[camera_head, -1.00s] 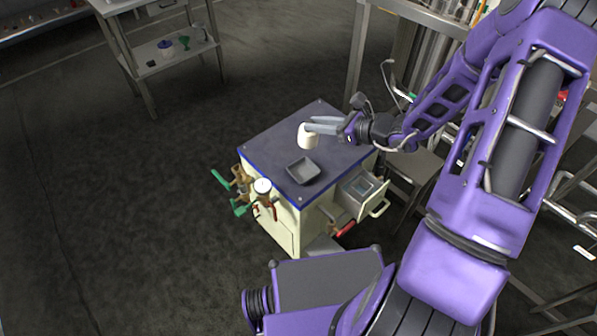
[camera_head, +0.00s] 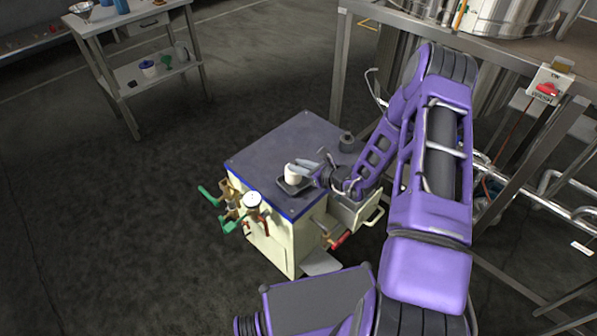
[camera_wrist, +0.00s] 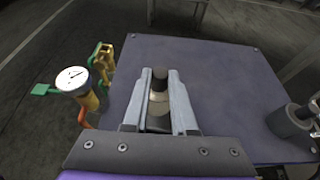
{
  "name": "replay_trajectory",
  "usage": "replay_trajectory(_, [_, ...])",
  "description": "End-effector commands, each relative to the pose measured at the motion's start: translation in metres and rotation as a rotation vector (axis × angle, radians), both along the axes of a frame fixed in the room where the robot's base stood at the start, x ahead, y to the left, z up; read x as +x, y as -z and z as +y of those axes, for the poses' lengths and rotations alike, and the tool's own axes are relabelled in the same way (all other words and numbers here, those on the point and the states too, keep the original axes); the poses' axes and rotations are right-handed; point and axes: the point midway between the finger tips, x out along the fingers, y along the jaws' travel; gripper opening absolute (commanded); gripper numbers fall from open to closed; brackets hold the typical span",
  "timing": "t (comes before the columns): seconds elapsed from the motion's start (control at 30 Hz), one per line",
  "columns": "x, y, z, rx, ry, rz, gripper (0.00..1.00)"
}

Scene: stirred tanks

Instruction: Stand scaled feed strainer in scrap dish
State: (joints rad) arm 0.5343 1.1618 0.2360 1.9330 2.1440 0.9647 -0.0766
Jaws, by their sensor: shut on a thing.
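The dish is not clearly visible there.
The cabinet top (camera_head: 290,140) is largely clear. A grey cylindrical item (camera_head: 347,143) stands at its right edge. A gauge (camera_head: 252,201) and green-handled valves (camera_head: 208,196) project from the left side. An open drawer (camera_head: 355,212) projects on the right. A steel table stands behind.

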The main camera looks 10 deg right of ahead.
Motion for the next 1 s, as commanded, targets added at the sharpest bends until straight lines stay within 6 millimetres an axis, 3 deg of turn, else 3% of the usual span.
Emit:
replay_trajectory(0.13, [0.000,0.022,0.000,0.002,0.000,0.001,0.00])
replay_trajectory(0.53, [0.000,0.028,0.000,0.002,-0.001,0.000,0.00])
replay_trajectory(0.57, [0.000,0.026,0.000,0.001,-0.001,0.001,0.30])
replay_trajectory(0.7, [0.000,0.025,0.000,0.001,-0.001,0.001,0.55])
replay_trajectory(1.0, [0.000,0.024,0.000,0.001,-0.001,0.001,0.55])
